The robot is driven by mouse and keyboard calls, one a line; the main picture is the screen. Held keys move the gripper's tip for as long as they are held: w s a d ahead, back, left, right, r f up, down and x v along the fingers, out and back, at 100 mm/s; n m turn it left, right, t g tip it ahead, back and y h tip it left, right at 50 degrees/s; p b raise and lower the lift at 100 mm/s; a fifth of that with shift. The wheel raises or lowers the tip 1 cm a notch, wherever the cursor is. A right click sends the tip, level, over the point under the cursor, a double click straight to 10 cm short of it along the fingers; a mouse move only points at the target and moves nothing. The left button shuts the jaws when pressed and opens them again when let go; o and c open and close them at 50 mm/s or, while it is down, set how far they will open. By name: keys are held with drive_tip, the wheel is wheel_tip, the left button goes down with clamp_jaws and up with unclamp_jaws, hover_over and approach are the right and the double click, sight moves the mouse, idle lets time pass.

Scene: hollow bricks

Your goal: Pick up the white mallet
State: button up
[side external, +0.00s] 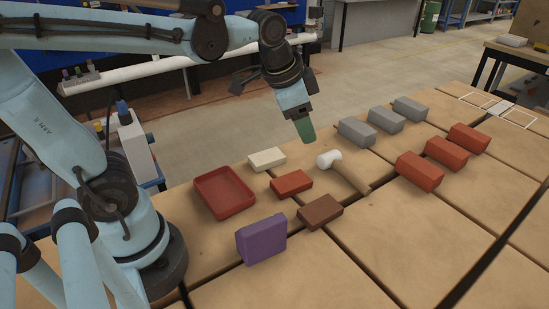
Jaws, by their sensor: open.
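The white mallet (328,159) lies on the wooden table, its white head toward the far left and its tan handle (350,176) running toward the lower right. My gripper (305,133) hangs from above, its green fingertips pointing down. It is just beyond and above the mallet head in the picture, apart from it. The gripper is open, with nothing seen between its fingers. The gap between the fingers is hidden from this side.
A red tray (223,208), cream brick (266,159), red brick (291,184), brown brick (320,212) and purple block (261,236) lie left of and below the mallet. Grey bricks (357,132) and larger red bricks (419,171) stand to its right. The table front (400,240) is clear.

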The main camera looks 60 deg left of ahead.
drive_tip(key=w+d+m+g, duration=0.1)
drive_tip(key=w+m+g, duration=0.1)
drive_tip(key=w+m, duration=0.4)
drive_tip(key=m+g, duration=0.3)
drive_tip(key=m, duration=0.3)
hover_over(346, 169)
drive_tip(key=f, duration=0.8)
drive_tip(key=d+f, duration=0.1)
drive_tip(key=f, duration=0.3)
drive_tip(key=shift+w, duration=0.15)
drive_tip(key=shift+a+f, duration=0.25)
drive_tip(key=shift+f, duration=1.1)
drive_tip(key=shift+a+f, duration=0.25)
drive_tip(key=shift+f, duration=1.05)
clamp_jaws()
